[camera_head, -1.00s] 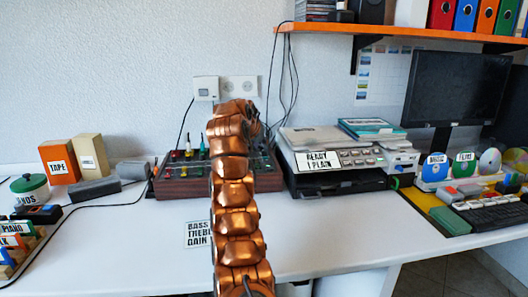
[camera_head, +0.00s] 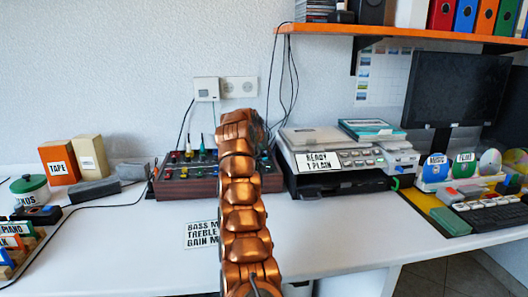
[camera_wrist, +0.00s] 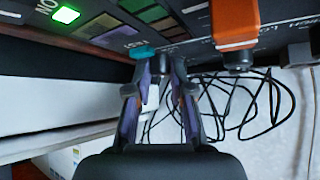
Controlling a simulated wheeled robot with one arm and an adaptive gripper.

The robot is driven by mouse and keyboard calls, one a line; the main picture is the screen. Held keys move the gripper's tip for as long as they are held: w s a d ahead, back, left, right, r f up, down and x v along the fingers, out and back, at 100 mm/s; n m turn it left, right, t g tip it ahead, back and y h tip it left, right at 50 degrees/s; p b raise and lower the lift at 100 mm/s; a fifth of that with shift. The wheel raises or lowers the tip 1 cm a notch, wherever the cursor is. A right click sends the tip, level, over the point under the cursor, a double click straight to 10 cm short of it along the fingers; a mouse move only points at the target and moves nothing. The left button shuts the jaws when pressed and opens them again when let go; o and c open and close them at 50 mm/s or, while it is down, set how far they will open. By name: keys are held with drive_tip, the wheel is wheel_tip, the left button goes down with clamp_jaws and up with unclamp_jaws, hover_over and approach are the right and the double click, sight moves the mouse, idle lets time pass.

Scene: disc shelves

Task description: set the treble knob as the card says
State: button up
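The mixer (camera_head: 195,187), a dark panel with wood sides and several coloured knobs, stands against the wall. My arm hides part of it and my gripper in the head view. In the wrist view my gripper (camera_wrist: 160,68) is partly open close to the panel, its fingertips apart. A teal knob (camera_wrist: 143,52) lies just beyond the left fingertip; whether they touch is unclear. I cannot read which knob is treble. The white card (camera_head: 201,234) lies on the table; it reads BASS, TREBLE and GAIN, with the settings mostly hidden by my arm.
In the wrist view an orange cap (camera_wrist: 237,22) stands right of my fingers, and a green ON light (camera_wrist: 66,14) glows at upper left. A printer (camera_head: 335,160) stands close right of the mixer. Grey boxes (camera_head: 95,190) lie to its left.

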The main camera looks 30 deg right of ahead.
drive_tip(key=shift+r+p, duration=0.25)
drive_tip(key=shift+p, duration=0.7)
clamp_jaws()
drive_tip(key=shift+m+g+h+p, duration=0.3)
drive_tip(key=shift+m+g+p, duration=0.15)
drive_tip(key=shift+p, duration=0.6)
drive_tip(key=m+g+p, duration=0.1)
drive_tip(key=p, duration=0.3)
drive_tip(key=shift+m, duration=0.35)
drive_tip(key=shift+f+h+p, duration=0.2)
drive_tip(key=shift+h+p, duration=0.1)
drive_tip(key=shift+p, duration=0.35)
drive_tip(key=o, duration=0.6)
unclamp_jaws()
drive_tip(key=shift+d, duration=0.1)
